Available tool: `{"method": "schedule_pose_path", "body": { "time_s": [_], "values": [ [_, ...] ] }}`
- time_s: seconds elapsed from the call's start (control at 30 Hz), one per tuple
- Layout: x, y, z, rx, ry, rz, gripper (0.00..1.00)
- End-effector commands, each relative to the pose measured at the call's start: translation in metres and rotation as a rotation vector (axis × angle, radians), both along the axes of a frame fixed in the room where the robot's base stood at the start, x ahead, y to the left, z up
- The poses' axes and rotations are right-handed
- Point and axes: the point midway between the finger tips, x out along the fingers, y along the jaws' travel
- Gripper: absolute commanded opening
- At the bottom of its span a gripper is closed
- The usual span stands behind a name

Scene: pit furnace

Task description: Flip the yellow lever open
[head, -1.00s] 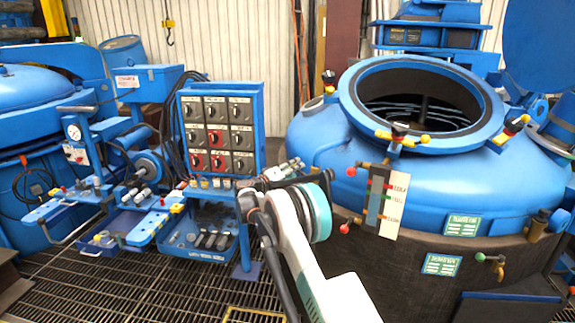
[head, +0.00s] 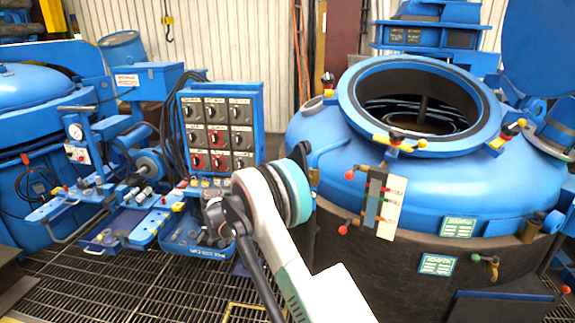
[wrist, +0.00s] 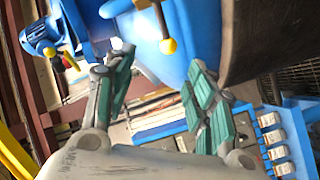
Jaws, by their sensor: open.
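Yellow-handled clamps sit around the rim of the blue furnace in the head view: a front one (head: 398,143), a right one (head: 509,130) and a left one (head: 328,84). I cannot tell which is the task's lever. In the wrist view a yellow ball on a dark rod (wrist: 168,46) stands against the blue shell, beyond the fingertips. A yellow handle (wrist: 72,61) on a blue fitting shows at upper left. My gripper (wrist: 157,68) is open, its green-padded fingers apart with nothing between them. In the head view my arm hides most of it.
The blue furnace (head: 330,130) fills the right side, its round mouth open. A blue switch panel (head: 258,120) stands left of my arm. A gauge board with red knobs (head: 389,208) hangs on the furnace front.

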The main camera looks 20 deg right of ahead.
Motion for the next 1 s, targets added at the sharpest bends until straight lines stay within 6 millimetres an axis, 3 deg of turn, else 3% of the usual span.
{"method": "schedule_pose_path", "body": {
  "time_s": [0.47, 1.0],
  "values": [
    [-0.031, -0.004, 0.053, 0.145, 0.069, 0.035, 0.50],
    [-0.083, -0.001, 0.101, 0.305, 0.135, 0.086, 0.50]
  ]
}}
